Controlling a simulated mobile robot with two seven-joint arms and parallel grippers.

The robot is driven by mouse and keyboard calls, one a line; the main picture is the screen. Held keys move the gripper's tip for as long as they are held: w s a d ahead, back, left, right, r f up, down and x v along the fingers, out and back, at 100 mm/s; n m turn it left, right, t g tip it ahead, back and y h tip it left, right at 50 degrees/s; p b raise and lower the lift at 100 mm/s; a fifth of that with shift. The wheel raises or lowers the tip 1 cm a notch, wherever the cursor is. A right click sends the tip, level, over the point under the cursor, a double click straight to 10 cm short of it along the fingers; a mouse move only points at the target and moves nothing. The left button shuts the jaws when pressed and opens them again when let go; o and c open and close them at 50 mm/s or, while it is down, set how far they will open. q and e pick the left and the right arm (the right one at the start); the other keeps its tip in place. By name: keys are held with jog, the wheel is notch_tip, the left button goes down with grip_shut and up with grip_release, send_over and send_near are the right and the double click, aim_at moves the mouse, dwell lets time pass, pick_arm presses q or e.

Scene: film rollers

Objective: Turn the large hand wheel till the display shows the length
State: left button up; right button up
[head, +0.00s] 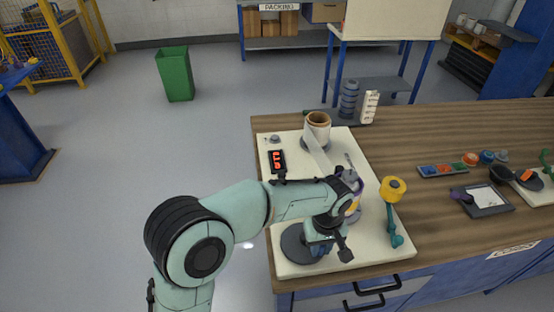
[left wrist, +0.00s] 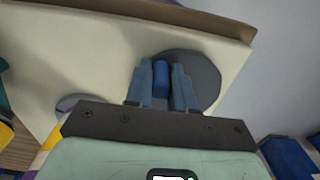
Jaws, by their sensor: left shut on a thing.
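The large hand wheel (head: 294,240) is a dark grey disc at the front left of the cream board (head: 380,258); it also shows in the left wrist view (left wrist: 207,80). Its blue upright handle (left wrist: 161,80) stands between the fingers of my left gripper (left wrist: 161,72), which is shut on it. In the head view my left gripper (head: 321,246) is over the wheel's right part, and my arm hides some of the board. The display (head: 277,161) is a black box with red digits, too small to read surely. My right gripper is not in view.
A film roll (head: 317,127) with a pale strip stands at the board's back. A yellow-topped teal lever (head: 393,190) stands at its right. Several coloured items, a small tray (head: 443,170) and a dark tablet (head: 482,201) lie farther right. The wooden bench top (head: 430,130) between is mostly clear.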

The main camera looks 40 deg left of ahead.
pick_arm(q)
jog(key=shift+w+a+r+p, duration=0.15)
jog(key=shift+w+p, duration=0.25)
jog(key=shift+w, duration=0.35)
jog(key=shift+w+a, duration=0.1)
jog(key=shift+w, duration=0.25)
jog(key=shift+w+a+p, duration=0.35)
jog(key=shift+p, duration=0.1)
jog(key=shift+w+a, duration=0.3)
jog(key=shift+w, duration=0.15)
jog(key=shift+a, duration=0.1)
